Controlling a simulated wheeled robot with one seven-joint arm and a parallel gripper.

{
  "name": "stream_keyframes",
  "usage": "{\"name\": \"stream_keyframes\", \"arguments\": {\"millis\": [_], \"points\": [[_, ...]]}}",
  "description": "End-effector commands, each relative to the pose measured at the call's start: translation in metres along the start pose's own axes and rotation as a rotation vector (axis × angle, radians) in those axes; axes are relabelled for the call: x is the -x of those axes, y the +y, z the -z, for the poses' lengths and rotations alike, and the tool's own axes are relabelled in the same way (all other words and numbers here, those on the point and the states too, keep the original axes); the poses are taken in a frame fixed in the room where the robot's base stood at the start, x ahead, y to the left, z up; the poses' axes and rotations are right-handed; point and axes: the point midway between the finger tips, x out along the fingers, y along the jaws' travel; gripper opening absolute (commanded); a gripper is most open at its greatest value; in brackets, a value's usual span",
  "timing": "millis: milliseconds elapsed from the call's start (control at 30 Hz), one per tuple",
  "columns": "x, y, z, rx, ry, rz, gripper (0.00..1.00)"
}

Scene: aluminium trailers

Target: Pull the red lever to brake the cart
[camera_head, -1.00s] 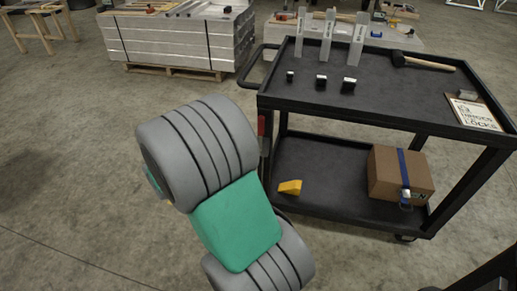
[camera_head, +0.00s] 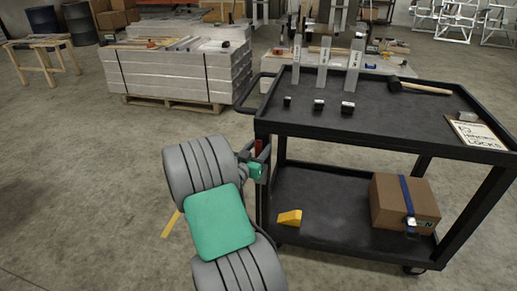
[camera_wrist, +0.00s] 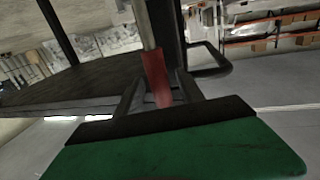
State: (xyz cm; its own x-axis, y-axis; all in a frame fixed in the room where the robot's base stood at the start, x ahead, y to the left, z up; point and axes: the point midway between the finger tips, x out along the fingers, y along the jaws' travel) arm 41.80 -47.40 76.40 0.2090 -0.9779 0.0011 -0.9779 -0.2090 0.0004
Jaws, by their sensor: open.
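The cart (camera_head: 350,130) is a black two-shelf trolley at the right of the head view. Its red lever (camera_head: 259,146) is at the left corner post, below the top shelf. In the wrist view the red lever (camera_wrist: 156,75) is a red grip on a grey rod. My gripper (camera_head: 254,155) is at the lever, partly hidden by my arm. In the wrist view its two dark fingers (camera_wrist: 158,88) are open, one on each side of the lower red grip. I cannot tell whether either finger touches it.
The top shelf holds several upright metal profiles, small dark blocks, a mallet (camera_head: 425,88) and a clipboard (camera_head: 475,133). The lower shelf holds a yellow wedge (camera_head: 290,217) and a cardboard box (camera_head: 397,203). A pallet of metal (camera_head: 180,75) stands behind.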

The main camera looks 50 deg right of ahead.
Motion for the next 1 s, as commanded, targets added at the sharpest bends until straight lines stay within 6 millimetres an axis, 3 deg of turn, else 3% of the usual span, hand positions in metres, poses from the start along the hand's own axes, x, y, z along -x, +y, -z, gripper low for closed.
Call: {"name": "stream_keyframes", "arguments": {"millis": [567, 1000], "points": [[0.0005, -0.0001, -0.0001, 0.000, 0.000, 0.000, 0.01], [0.0005, 0.0000, -0.0002, 0.000, -0.001, 0.000, 0.00]]}}
